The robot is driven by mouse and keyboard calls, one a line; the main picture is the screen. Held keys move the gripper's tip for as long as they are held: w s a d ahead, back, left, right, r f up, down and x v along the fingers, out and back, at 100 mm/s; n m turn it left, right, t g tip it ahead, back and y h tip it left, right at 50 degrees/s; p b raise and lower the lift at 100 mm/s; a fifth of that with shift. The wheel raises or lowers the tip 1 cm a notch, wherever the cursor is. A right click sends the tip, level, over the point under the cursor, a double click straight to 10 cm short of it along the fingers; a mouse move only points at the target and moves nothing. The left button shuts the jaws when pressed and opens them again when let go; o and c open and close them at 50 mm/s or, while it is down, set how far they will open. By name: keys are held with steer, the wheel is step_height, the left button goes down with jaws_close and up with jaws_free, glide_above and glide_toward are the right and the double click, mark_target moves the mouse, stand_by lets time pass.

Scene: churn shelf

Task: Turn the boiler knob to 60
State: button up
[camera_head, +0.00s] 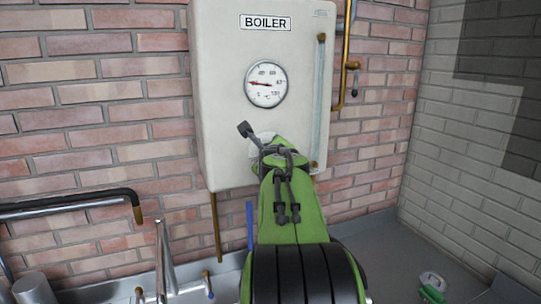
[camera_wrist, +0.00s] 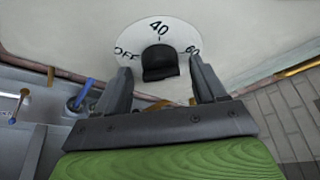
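The boiler (camera_head: 225,85) is a cream box on the brick wall, with a round gauge (camera_head: 267,85) whose needle points left. In the wrist view the black knob (camera_wrist: 160,68) sits on a white dial (camera_wrist: 135,40) marked OFF at left, 40 at top and 60 at right. The knob is under the 40. My gripper (camera_wrist: 160,75) is open, with one finger on each side of the knob and visible gaps between. In the head view my green arm and gripper (camera_head: 265,142) cover most of the dial, and the knob cannot be made out there.
A glass tube with brass fittings (camera_head: 319,100) runs down the boiler's right side, and a brass pipe (camera_head: 344,70) stands beyond it. Metal rails with a black handle (camera_head: 70,203) are at the left. A grey counter (camera_head: 385,250) lies below. A green-and-white item (camera_head: 432,285) is at lower right.

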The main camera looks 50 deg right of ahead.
steer(key=b+v, duration=0.2)
steer(key=v, duration=1.3)
steer(key=shift+s+a, duration=0.2)
steer(key=shift+a, duration=0.15)
steer(key=shift+r, duration=0.1)
